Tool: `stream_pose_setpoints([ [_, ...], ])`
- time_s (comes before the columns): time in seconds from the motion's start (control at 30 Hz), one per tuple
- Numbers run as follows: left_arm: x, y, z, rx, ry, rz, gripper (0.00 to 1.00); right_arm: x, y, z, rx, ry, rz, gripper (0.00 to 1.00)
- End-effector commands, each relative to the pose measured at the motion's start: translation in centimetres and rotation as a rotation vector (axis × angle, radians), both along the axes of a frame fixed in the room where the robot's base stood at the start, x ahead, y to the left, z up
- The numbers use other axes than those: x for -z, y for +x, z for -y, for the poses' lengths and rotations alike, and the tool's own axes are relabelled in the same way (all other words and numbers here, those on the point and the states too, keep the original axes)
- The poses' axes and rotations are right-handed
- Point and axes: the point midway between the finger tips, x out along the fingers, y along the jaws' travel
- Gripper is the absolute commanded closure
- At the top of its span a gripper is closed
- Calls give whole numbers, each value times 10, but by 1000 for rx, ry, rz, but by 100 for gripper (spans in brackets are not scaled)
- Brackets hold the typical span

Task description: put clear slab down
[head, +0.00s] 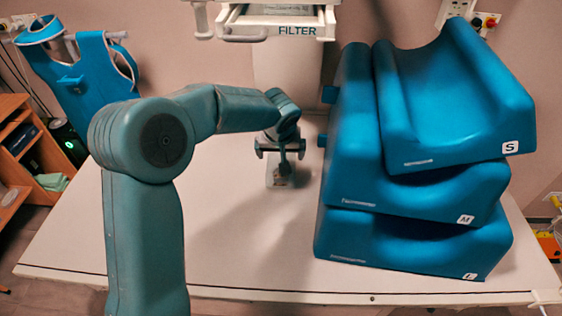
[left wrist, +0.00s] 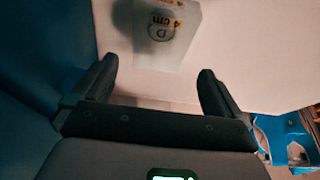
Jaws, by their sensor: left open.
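The clear slab (head: 275,180) stands on the white table (head: 225,225), below my left gripper (head: 281,150) in the head view. In the left wrist view the see-through slab (left wrist: 172,55) carries a yellow "4 cm" label and a ringed letter D. My left gripper also shows there (left wrist: 157,85), with its two dark fingers spread wide. The slab is beyond the fingertips, with a visible gap, and nothing is between the fingers. My left arm comes in from the left and its wrist hides part of the slab's surroundings. My right gripper is not in view.
Stacked blue cushions marked S (head: 460,95), M (head: 400,180) and L (head: 410,245) stand just right of the gripper. A filter unit (head: 280,25) is behind it. A blue apron (head: 85,85) hangs at back left. The front middle of the table is clear.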

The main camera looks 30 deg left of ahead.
Motion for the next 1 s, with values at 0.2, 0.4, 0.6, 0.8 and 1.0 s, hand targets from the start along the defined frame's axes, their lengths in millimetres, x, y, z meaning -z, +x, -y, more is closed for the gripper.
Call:
stream_pose_setpoints([
  [0.2, -26, -9, 6, 1, 0, 1, 0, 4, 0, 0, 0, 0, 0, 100],
  [0.4, -31, -11, 7, 0, -1, -1, 0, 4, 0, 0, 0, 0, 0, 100],
  [0.6, -31, -11, 7, 0, -1, -1, 0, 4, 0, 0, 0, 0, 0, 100],
  [0.8, -30, -11, 7, 0, -1, -1, 0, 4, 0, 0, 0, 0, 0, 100],
  [1.0, -30, -12, 7, 0, -1, -1, 0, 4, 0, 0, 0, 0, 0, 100],
])
